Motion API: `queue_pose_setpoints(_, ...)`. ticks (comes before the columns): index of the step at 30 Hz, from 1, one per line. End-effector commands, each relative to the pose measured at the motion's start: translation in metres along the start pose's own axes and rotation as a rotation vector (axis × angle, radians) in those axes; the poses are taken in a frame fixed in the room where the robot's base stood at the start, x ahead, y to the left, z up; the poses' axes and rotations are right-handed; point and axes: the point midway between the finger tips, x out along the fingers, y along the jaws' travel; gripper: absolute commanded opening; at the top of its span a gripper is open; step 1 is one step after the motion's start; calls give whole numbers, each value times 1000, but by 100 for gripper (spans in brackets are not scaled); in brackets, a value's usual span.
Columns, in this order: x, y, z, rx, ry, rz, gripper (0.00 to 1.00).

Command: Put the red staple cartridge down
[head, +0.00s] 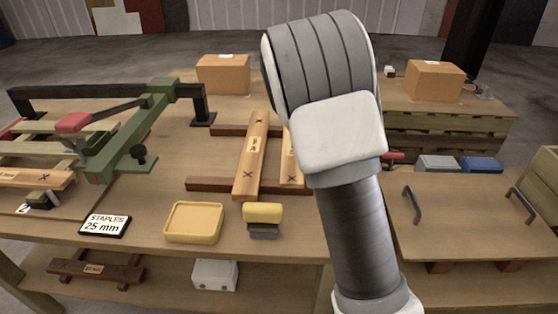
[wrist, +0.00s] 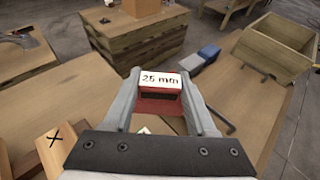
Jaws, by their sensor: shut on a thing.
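In the wrist view my gripper (wrist: 160,76) is shut on the red staple cartridge (wrist: 158,106), which sits between the two fingers. Its white label reads about "25 mm". The cartridge is above the wooden surface; I cannot tell how high. In the head view my arm hides the gripper. A small red piece (head: 394,156) shows just right of the arm, and I cannot tell if it is the cartridge. An empty-looking yellow tray (head: 194,237) lies at the table's front, right of a "STAPLES 25 mm" sign (head: 105,225).
A yellow and grey block (head: 262,214) stands right of the tray. Boards (head: 250,160) lie mid-table, and a green stapler arm (head: 135,135) stands at left. Grey (head: 438,163) and blue (head: 480,164) boxes lie behind a handled panel (head: 460,215). Cardboard boxes (head: 223,75) stand behind.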

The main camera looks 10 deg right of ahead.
Motion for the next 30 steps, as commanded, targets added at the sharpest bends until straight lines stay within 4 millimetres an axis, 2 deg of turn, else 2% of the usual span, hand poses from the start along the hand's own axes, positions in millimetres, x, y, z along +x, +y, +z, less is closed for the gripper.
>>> queue_pose_setpoints(5, 16, 18, -9, -1, -1, -2, 0)
queue_pose_setpoints(18, 69, 84, -39, 1, 0, -1, 0)
queue_pose_setpoints(24, 79, 98, -44, 2, -1, -2, 0)
queue_pose_setpoints(30, 85, 100, -55, 0, 0, -2, 0)
